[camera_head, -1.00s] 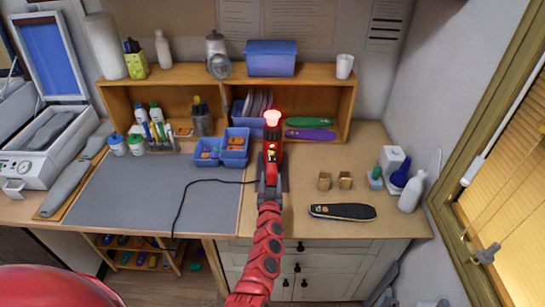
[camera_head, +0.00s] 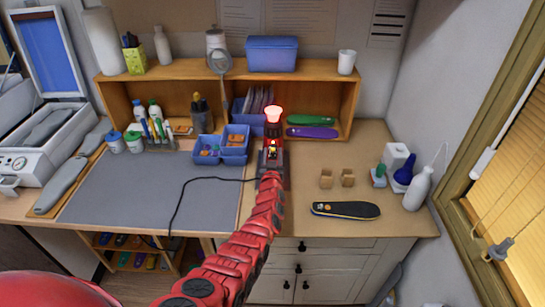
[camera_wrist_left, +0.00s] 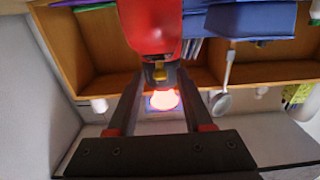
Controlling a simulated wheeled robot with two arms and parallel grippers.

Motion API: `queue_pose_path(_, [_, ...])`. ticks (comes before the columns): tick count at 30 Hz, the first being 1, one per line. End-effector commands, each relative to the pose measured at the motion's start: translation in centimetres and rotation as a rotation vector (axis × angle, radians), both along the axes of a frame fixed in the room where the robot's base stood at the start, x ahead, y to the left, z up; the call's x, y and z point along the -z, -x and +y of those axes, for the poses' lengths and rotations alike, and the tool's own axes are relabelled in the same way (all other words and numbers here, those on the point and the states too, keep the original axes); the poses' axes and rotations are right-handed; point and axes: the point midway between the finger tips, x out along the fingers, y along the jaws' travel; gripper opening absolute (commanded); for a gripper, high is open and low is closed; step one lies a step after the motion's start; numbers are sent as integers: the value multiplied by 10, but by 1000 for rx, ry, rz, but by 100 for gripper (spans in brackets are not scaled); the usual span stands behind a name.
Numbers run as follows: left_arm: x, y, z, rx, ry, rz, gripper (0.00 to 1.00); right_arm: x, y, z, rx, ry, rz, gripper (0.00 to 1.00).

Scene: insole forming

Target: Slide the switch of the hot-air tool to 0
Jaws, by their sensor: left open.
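The hot-air tool (camera_head: 273,131) stands upright at the middle of the worktop, its end glowing red-white at the top. In the left wrist view its red body (camera_wrist_left: 150,28) enters from the top, with a dark section, a small yellow part (camera_wrist_left: 158,71) and the glowing end below. I cannot tell the switch's position. My left gripper (camera_head: 271,161) is at the tool's lower part, in front of it. In the wrist view its two open fingers (camera_wrist_left: 158,80) lie on either side of the dark section; contact is unclear. The arm hides the tool's base. My right gripper is not in view.
A black cable (camera_head: 182,200) runs left across the grey mat (camera_head: 130,188). Blue bins (camera_head: 221,146) stand left of the tool, a wooden shelf (camera_head: 355,100) behind. A dark insole (camera_head: 345,210) and two small wooden blocks (camera_head: 326,179) lie to the right. The mat is mostly clear.

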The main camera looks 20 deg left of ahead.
Motion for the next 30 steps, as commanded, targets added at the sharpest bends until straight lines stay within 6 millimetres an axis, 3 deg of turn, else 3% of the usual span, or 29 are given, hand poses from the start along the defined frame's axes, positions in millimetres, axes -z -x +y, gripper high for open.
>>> queue_pose_path(8, [0,0,0,0,-1,1,49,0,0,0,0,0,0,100])
queue_pose_path(16, [0,0,0,1,-1,1,0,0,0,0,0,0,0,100])
queue_pose_path(30, [1,0,0,1,-1,1,0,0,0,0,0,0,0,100])
